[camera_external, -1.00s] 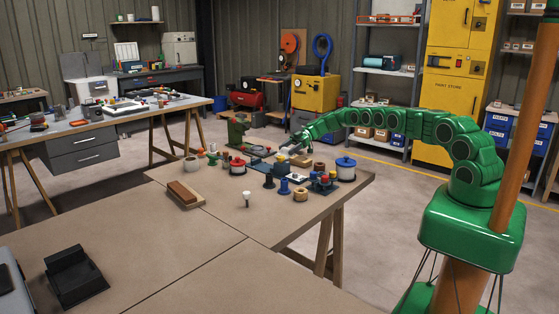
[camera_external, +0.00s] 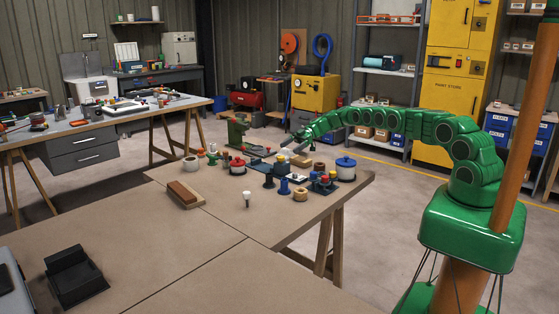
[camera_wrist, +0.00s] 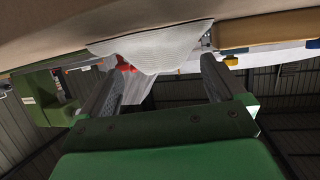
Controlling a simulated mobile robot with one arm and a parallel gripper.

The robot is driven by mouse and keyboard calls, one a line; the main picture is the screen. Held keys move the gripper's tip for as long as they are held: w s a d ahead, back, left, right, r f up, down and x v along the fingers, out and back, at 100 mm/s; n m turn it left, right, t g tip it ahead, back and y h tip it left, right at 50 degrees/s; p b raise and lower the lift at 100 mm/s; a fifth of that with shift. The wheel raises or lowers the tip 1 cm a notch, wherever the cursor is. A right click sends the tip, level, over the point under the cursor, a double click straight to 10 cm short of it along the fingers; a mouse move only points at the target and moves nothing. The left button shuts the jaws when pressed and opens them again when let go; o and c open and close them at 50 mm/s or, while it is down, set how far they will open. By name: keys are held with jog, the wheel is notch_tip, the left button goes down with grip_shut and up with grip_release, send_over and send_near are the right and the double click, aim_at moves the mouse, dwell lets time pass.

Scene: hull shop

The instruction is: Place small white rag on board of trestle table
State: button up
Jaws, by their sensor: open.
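In the wrist view the small white rag (camera_wrist: 152,48) lies crumpled or draped against the brown board (camera_wrist: 50,30), with one pointed fold hanging between my fingertips. My gripper (camera_wrist: 163,64) is open, one finger on each side of the rag fold. I cannot tell whether either finger touches the cloth. In the external view my gripper (camera_external: 292,143) is low over the far side of the trestle table's board (camera_external: 265,218). There the rag is too small and too hidden among other items to make out.
Around my gripper stand a blue-lidded pot (camera_external: 345,168), a red-rimmed pot (camera_external: 237,167), a blue bollard-like piece (camera_external: 284,187) and tape-like rings. A brown block (camera_external: 184,194) lies at the left. The board's front part is mostly clear.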

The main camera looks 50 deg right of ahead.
jog(key=v, duration=0.5)
jog(key=shift+d, duration=0.25)
jog(key=w+a+r+m+t, duration=0.1)
jog(key=w+r+t, duration=0.3)
jog(key=r, duration=0.6)
jog(key=w+r+m+t+h, duration=0.1)
jog(key=w+r+t, duration=0.3)
jog(key=r, duration=0.6)
jog(key=w+a+r+m+t, duration=0.1)
jog(key=w+r+m+t, duration=0.3)
jog(key=r, duration=0.6)
jog(key=s+d+r+m+t+h, duration=0.2)
jog(key=r+m+h, duration=0.1)
jog(key=r+h, duration=0.4)
jog(key=s+d+r+m+t+h, duration=0.1)
jog(key=s+d+r+m+h, duration=0.25)
jog(key=r, duration=0.55)
jog(key=s+a+f+m+g, duration=0.1)
jog(key=s+a+f+g, duration=0.4)
jog(key=s, duration=1.9)
jog(key=s+a+f+m+g+h, duration=0.1)
jog(key=s+a+f+g, duration=0.4)
jog(key=s, duration=1.9)
jog(key=s+a+f+m+g+h, duration=0.1)
jog(key=s+a+f+g, duration=0.4)
jog(key=s, duration=2)
notch_tip(320, 180, down, 6)
jog(key=g, duration=0.4)
